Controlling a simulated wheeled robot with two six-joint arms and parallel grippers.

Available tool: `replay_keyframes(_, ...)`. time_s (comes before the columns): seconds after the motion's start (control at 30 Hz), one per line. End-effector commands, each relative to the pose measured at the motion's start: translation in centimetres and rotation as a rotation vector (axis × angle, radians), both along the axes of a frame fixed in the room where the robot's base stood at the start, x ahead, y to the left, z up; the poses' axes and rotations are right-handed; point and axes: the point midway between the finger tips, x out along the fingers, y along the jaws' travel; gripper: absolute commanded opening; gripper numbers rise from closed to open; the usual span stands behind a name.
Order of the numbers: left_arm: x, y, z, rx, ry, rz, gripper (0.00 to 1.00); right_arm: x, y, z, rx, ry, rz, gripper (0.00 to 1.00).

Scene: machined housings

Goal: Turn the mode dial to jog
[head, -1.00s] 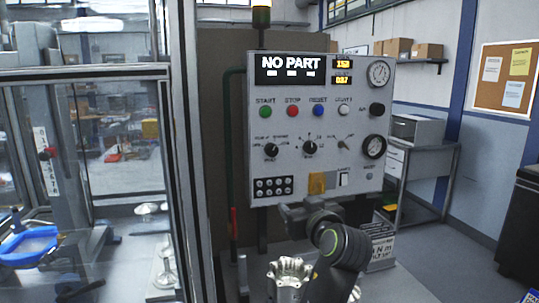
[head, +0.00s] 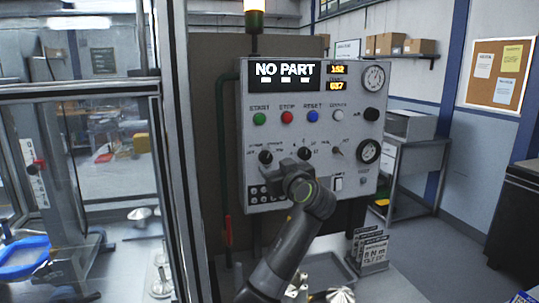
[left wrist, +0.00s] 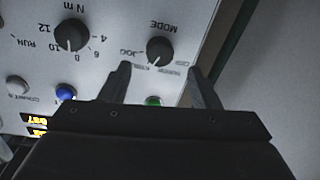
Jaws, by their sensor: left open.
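The grey control panel (head: 350,120) carries a black mode dial (head: 265,156) at its lower left. In the left wrist view the panel is upside down, and the mode dial (left wrist: 160,50) sits under the word MODE with a JOG label to its left. Its exact pointer setting is hard to read. My left gripper (head: 285,168) is in front of the panel, just below and right of the mode dial. In the left wrist view its open fingers (left wrist: 158,70) stand either side of the dial's line, with nothing between them. My right gripper is not in view.
A second black dial marked N m (left wrist: 71,33) is beside the mode dial. Green (head: 260,118), red (head: 286,117) and blue (head: 312,116) buttons sit above. A glass enclosure frame (head: 180,150) stands at left. A sign stand (head: 370,250) is on the table below.

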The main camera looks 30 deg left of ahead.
Motion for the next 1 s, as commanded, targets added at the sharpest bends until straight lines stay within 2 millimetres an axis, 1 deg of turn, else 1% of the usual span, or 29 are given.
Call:
replay_keyframes(0.03,0.6,0.9,0.4,0.004,0.005,0.003,0.56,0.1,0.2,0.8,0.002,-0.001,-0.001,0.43)
replay_keyframes(0.13,1.6,2.4,0.3,0.002,0.004,0.004,0.56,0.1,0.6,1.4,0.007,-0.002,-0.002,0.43)
replay_keyframes(0.3,2.8,3.9,0.1,0.002,0.003,0.001,0.56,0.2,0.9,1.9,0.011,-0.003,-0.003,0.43)
replay_keyframes(0.47,3.2,4.5,0.0,0.001,0.001,0.0,0.56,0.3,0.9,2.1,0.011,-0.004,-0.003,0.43)
replay_keyframes(0.73,3.3,4.5,0.0,0.001,0.001,-0.001,0.56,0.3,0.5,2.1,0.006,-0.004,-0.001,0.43)
replay_keyframes(0.77,3.3,4.5,0.0,0.0,0.0,-0.001,0.54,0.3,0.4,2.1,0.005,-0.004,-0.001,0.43)
replay_keyframes(1.0,3.3,4.5,0.0,0.001,0.001,-0.001,0.22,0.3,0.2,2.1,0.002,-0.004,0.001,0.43)
